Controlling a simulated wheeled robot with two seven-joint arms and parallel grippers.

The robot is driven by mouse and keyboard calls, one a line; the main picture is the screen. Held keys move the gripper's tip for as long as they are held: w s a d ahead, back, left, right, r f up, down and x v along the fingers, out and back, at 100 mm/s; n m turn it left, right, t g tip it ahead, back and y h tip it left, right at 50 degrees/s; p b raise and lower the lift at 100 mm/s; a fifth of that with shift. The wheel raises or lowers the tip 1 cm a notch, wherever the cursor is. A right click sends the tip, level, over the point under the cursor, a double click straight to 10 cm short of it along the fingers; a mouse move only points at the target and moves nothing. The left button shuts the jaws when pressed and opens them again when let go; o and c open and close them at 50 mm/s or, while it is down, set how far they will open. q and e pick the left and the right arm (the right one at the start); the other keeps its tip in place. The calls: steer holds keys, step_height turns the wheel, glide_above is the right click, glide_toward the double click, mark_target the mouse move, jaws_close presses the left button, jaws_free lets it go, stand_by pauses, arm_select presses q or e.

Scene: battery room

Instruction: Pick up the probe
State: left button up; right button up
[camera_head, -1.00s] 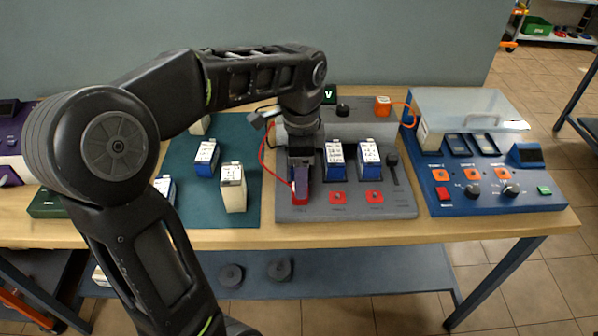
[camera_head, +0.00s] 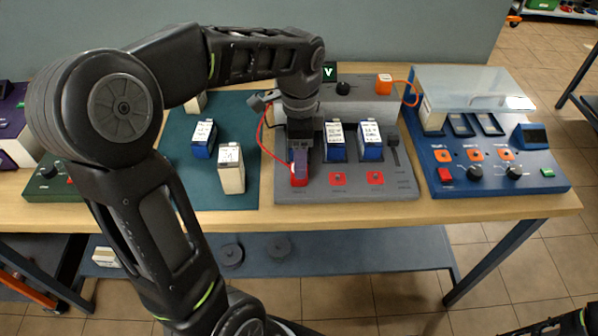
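A red probe (camera_head: 299,182) with a red cable (camera_head: 262,138) is at the front left of the grey tester (camera_head: 335,188). My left gripper (camera_head: 301,158) points down right above and at the probe, with a purple-grey piece between the gripper and the red part. My own wrist and hand hide most of the contact, so I cannot tell whether the fingers are closed around the probe. Two blue-and-white batteries (camera_head: 334,142) stand on the tester just right of the gripper. Only a piece of my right arm shows at the bottom right corner; its gripper is out of view.
A teal mat (camera_head: 240,196) left of the tester holds a cream battery (camera_head: 231,170) and a blue battery (camera_head: 204,139). A blue charger (camera_head: 520,187) with a clear lid stands at the right. The wooden table (camera_head: 440,208) is bare along its front edge.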

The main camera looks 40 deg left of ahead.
mark_target(295, 183)
arm_select(q)
steer(key=shift+a+f+p, duration=0.1)
steer(key=shift+f+p, duration=0.4)
steer(key=shift+f, duration=2.1)
jaws_close()
